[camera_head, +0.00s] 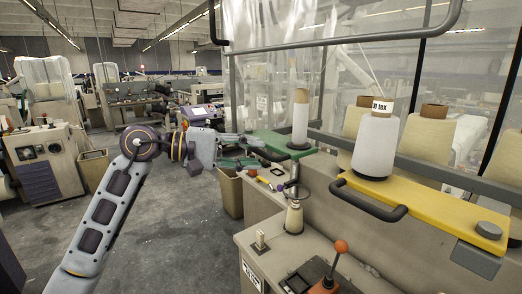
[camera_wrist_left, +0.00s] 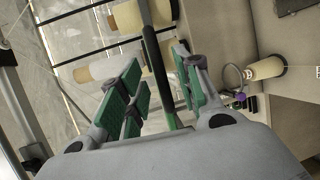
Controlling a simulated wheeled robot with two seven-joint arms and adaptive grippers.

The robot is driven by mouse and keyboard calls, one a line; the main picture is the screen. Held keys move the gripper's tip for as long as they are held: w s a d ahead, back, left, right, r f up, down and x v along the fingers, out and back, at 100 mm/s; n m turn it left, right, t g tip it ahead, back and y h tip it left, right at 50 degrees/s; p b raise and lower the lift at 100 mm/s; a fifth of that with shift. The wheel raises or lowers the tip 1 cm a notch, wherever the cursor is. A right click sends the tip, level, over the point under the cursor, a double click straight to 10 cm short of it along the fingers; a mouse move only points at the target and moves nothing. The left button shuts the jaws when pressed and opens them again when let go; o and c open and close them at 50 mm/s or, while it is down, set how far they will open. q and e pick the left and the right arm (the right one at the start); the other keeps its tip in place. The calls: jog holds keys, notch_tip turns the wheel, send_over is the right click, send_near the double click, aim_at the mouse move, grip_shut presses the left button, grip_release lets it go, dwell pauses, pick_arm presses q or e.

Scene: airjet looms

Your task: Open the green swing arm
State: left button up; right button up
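The green swing arm (camera_head: 270,139) sticks out from the loom's yarn stand, with a black handle (camera_head: 270,154) at its edge and a white yarn cone (camera_head: 300,125) standing on it. My left gripper (camera_head: 243,152) is at the handle's left end. In the left wrist view my left gripper (camera_wrist_left: 158,88) has its green-padded fingers spread apart. The black handle (camera_wrist_left: 155,70) runs between them, with gaps visible on both sides. The fingers do not visibly press on it. My right gripper is not in view.
A yellow swing arm (camera_head: 440,208) with a white cone (camera_head: 375,148) and black handle is at right. Below are a small cone (camera_head: 294,218) and an orange-knobbed lever (camera_head: 341,247) on the loom top. A bin (camera_head: 231,193) stands below my gripper. The floor (camera_head: 185,235) at left is clear.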

pick_arm(q)
jog(key=shift+x, duration=1.2)
jog(key=shift+d+p, duration=0.2)
jog(key=shift+p, duration=0.1)
jog(key=c, duration=0.6)
jog(key=shift+f, duration=0.1)
grip_shut()
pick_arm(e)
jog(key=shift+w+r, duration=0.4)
